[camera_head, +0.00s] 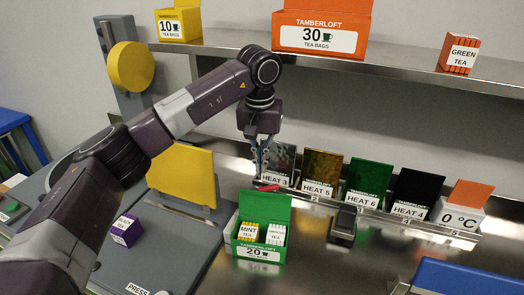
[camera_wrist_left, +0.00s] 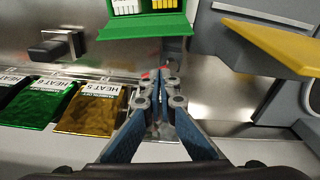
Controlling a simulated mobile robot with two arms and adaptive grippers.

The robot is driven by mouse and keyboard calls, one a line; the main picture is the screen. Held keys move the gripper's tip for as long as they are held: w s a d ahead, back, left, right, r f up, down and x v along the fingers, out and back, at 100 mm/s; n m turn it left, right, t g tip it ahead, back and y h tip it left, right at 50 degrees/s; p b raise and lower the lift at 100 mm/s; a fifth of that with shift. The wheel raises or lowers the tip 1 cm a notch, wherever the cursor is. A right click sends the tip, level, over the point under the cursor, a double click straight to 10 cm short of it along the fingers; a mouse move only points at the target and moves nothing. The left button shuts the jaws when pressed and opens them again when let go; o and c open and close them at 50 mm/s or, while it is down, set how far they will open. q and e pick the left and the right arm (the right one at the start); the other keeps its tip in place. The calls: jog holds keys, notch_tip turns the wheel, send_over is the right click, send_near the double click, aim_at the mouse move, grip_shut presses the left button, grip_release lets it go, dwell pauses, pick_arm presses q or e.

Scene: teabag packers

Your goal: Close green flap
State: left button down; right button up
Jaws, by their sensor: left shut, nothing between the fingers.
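The green tea box (camera_head: 257,251) stands on the steel counter with mint and green tea packs inside. Its green flap (camera_head: 264,207) stands up at the back edge, open. The flap also shows at the top of the left wrist view (camera_wrist_left: 142,30). My left gripper (camera_head: 262,172) is behind the flap, pointing down and apart from it. Its fingers are shut and empty; the fingertips also show in the left wrist view (camera_wrist_left: 163,75). My right gripper is not in view.
A dark-handled block (camera_head: 344,223) is right of the box. A yellow panel (camera_head: 182,176) and a purple tea pack (camera_head: 126,230) are left. A steel shelf (camera_head: 400,60) runs above.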

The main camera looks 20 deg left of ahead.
aim_at(265, 205)
pick_arm(q)
jog(key=s+f+p, duration=0.3)
jog(key=f, duration=0.1)
jog(key=shift+d, duration=0.25)
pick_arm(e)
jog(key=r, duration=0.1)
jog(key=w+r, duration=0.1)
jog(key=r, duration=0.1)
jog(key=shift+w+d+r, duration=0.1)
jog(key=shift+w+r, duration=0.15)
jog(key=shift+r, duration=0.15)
